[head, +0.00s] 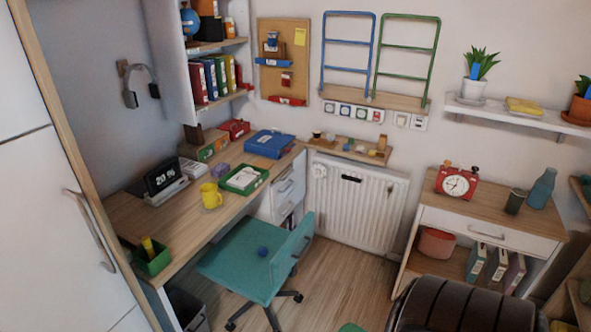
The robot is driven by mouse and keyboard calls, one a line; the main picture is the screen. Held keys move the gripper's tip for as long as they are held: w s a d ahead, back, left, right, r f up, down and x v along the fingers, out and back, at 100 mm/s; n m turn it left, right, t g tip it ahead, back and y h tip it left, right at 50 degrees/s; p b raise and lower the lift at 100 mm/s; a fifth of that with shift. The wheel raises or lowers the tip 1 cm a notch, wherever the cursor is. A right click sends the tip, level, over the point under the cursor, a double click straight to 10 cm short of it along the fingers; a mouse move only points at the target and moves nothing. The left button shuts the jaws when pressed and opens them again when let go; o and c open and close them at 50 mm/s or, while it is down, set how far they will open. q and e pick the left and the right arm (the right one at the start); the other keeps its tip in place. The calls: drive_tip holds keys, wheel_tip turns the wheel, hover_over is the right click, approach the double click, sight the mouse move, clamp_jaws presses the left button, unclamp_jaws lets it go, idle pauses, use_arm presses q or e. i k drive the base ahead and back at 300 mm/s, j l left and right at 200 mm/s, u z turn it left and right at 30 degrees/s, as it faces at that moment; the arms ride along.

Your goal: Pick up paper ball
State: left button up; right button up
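A small pale, lilac-grey crumpled lump (220,170) lies on the wooden desk (170,229), between the white calculator-like box and the green tray. It looks like the paper ball, but it is too small to be sure. A small dark blue round thing (262,252) lies on the seat of the teal chair; I cannot tell its material. Neither my left nor my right gripper is in view.
The teal chair (228,268) stands at the desk's front. A yellow mug (211,195), green tray (243,179), blue binder (269,143), black clock (163,178) and green pencil box (152,259) stand on the desk. A dark ribbed object (450,305) fills the lower right. Some floor (335,270) is clear.

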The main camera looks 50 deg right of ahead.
sight(261, 251)
drive_tip(key=l+z, duration=0.1)
drive_tip(key=z, duration=1.2)
